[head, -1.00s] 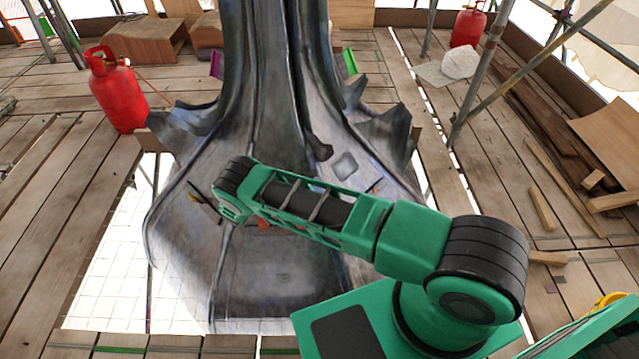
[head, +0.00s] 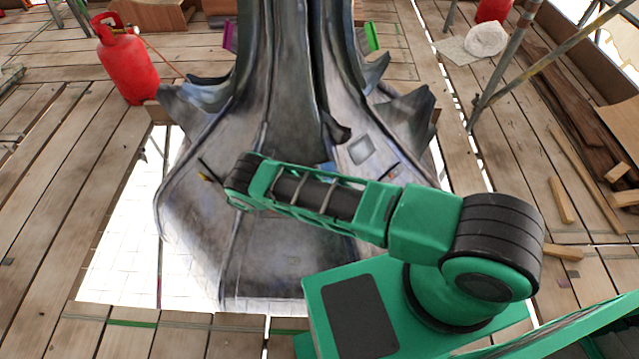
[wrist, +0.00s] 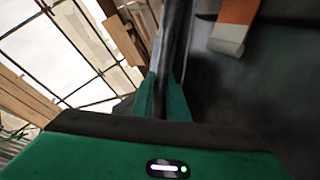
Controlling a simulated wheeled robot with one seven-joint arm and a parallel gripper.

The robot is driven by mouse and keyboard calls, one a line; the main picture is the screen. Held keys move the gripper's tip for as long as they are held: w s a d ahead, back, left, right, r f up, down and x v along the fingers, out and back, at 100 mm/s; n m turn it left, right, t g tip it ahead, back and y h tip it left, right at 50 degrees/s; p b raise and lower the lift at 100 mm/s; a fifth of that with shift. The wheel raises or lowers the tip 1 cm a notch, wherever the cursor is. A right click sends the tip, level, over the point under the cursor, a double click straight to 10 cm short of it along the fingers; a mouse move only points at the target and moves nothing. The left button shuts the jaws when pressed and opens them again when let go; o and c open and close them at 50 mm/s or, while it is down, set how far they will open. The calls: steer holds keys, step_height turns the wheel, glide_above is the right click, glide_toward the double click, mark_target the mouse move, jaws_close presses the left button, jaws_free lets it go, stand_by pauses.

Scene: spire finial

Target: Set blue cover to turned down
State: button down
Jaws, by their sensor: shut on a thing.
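A small blue patch (head: 327,168) shows just above my forearm in the head view, against the grey spire. It may be part of the blue cover, but my arm hides most of that area. In the wrist view, my gripper's green fingers (wrist: 163,92) are close together on a thin dark upright piece (wrist: 174,45). I cannot tell whether this piece belongs to the blue cover. In the head view, the fingers are hidden behind my wrist.
The flared grey spire base (head: 270,262) fills the middle. An orange piece with a pale end (wrist: 235,24) is at the wrist view's upper right. A red gas cylinder (head: 127,70) stands at left. Scaffold poles (head: 500,65) and loose planks (head: 575,160) are at right.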

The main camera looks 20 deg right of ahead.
steer(key=c, duration=1.7)
jaws_free()
steer(key=shift+w+d, duration=0.1)
steer(key=shift+d, duration=0.2)
steer(key=shift+a, duration=0.1)
steer(key=v, duration=1)
steer(key=shift+w+a+r, duration=0.1)
steer(key=shift+a+r, duration=0.05)
steer(key=shift+a, duration=0.2)
